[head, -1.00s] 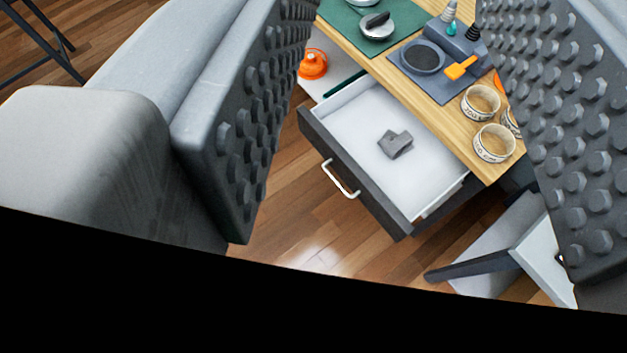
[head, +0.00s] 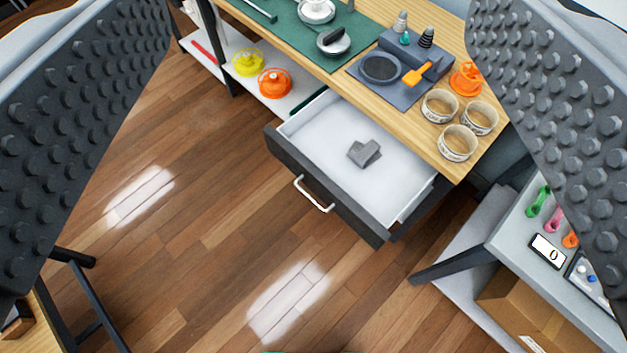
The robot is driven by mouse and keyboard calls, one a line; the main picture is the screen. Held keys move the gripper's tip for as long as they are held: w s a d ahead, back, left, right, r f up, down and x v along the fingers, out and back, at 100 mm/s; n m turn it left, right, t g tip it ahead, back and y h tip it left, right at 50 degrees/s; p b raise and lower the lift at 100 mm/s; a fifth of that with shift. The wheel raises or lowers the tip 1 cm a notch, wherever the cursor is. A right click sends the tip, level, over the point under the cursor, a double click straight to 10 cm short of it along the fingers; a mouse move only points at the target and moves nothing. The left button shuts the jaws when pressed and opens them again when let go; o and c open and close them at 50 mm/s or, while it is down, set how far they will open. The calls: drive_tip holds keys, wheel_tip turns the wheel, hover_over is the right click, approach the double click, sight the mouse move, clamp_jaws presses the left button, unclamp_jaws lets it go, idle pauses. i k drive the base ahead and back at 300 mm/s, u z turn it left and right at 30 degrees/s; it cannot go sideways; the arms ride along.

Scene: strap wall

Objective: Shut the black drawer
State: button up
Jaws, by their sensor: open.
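The black drawer (head: 325,188) is pulled out from under the wooden desk. It has a black front, a white handle (head: 314,194) and a white inside. A small grey block-like object (head: 364,153) lies on its floor. My gripper (head: 318,165) is open, with one studded dark finger at the left edge and one at the right edge of the view. The drawer shows in the gap between the fingers, farther away, and nothing is held. My gripper appears apart from the drawer.
The wooden desktop (head: 435,160) holds a green mat (head: 300,35), a grey tray with an orange tool, and several ring-shaped items. A grey side table (head: 530,235) with a cardboard box (head: 530,310) below stands at right. Bare wood floor (head: 200,210) lies in front of the drawer.

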sight(315, 144)
drive_tip(key=k, duration=1)
drive_tip(key=z, duration=0.4)
drive_tip(key=i, duration=1.5)
drive_tip(key=u, duration=0.7)
